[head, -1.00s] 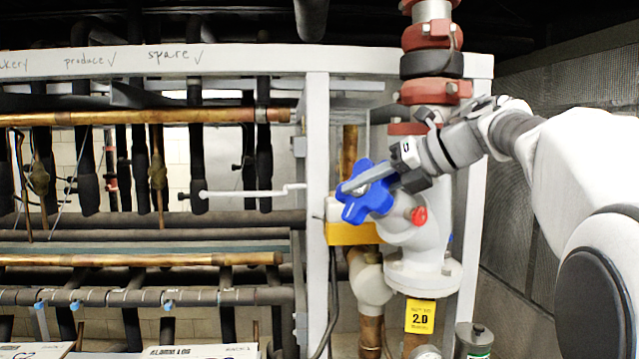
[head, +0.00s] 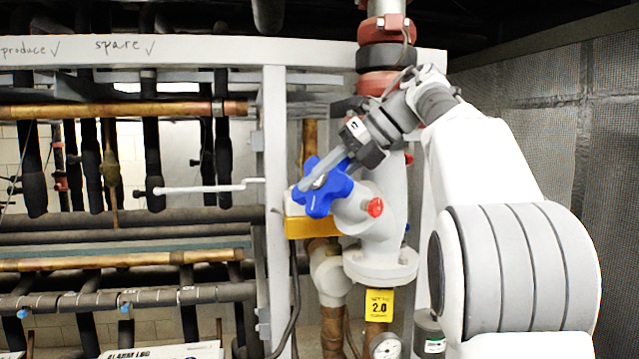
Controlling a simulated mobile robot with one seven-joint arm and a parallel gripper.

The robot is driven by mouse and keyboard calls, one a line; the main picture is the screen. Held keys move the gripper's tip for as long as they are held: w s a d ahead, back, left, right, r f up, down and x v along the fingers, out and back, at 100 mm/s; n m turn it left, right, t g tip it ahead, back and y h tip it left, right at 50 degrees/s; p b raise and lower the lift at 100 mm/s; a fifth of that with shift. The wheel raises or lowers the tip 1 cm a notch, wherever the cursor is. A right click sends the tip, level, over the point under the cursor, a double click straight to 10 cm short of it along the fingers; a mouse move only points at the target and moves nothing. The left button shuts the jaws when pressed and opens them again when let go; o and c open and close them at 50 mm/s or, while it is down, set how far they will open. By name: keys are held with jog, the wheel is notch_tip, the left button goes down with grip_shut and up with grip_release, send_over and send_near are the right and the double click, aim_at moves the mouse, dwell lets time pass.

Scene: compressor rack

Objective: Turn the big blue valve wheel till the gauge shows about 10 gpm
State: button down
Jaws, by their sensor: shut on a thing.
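The big blue valve wheel (head: 326,190) is a lobed handwheel on the side of a pale grey valve body (head: 380,225). My gripper (head: 322,176) reaches it from the upper right, with its fingers at the wheel's face, shut on the wheel. The near finger hides part of the hub and rim. A round white gauge (head: 386,347) is at the bottom edge of the head view, partly cut off. Its reading is too small to make out.
A red cap (head: 375,207) sticks out of the valve body beside the wheel. A grey frame post (head: 275,200) stands just left of the wheel. A yellow 2.0 tag (head: 379,305) hangs below the valve. A dark canister (head: 429,335) stands right of the gauge.

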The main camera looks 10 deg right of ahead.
jog(key=c, duration=0.7)
grip_release()
jog(key=shift+r, duration=0.1)
